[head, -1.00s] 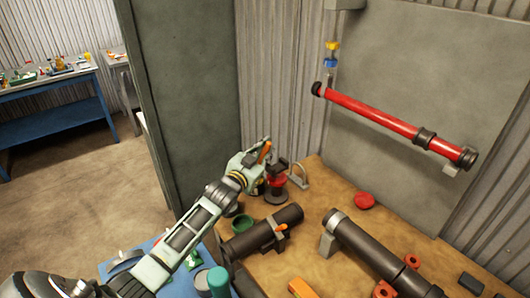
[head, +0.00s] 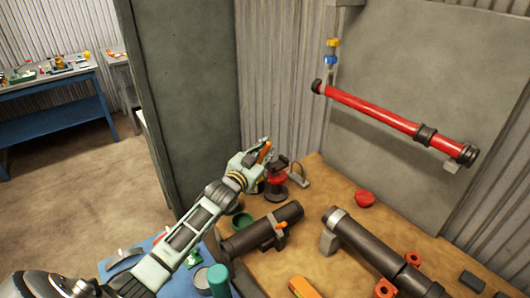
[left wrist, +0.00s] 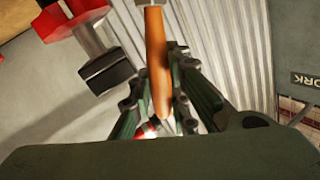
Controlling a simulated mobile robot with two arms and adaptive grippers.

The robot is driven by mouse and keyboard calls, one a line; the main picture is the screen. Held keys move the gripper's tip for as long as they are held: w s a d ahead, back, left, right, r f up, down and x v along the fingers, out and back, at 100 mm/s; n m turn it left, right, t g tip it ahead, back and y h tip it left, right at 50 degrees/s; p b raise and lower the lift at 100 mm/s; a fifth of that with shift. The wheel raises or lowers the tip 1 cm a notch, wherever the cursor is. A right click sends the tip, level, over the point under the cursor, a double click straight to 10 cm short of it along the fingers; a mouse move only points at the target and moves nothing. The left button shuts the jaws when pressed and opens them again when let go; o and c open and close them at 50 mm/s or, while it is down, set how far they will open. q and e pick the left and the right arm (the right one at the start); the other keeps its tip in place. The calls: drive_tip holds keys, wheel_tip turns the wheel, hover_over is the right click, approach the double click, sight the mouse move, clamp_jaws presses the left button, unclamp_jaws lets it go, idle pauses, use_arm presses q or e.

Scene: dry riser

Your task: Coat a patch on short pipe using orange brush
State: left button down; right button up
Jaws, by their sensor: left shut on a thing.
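The orange brush handle (head: 265,151) stands up out of my left gripper (head: 258,163) in the head view. The left wrist view shows the orange handle (left wrist: 156,65) between the fingers of my left gripper (left wrist: 158,95), which is shut on it. The brush's bristles cannot be made out. The shorter dark pipe (head: 248,237) lies at a slant on a grey support on the brown bench, below and apart from the gripper. A small orange piece is at its clamp. My right gripper is not in view.
A red-and-black stand (head: 275,187) is close beside the gripper. A green cup (head: 241,222) stands near the shorter pipe. A longer dark pipe (head: 365,245) lies to the right. A red pipe (head: 390,118) is mounted on the wall panel. A tall grey partition (head: 180,100) stands left.

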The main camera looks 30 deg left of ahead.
use_arm(q)
drive_tip(key=shift+f, duration=0.15)
wheel_tip(320, 180, up, 2)
drive_tip(key=shift+p, duration=0.95)
wheel_tip(320, 180, up, 5)
drive_tip(key=p, duration=0.4)
drive_tip(key=shift+p, duration=0.3)
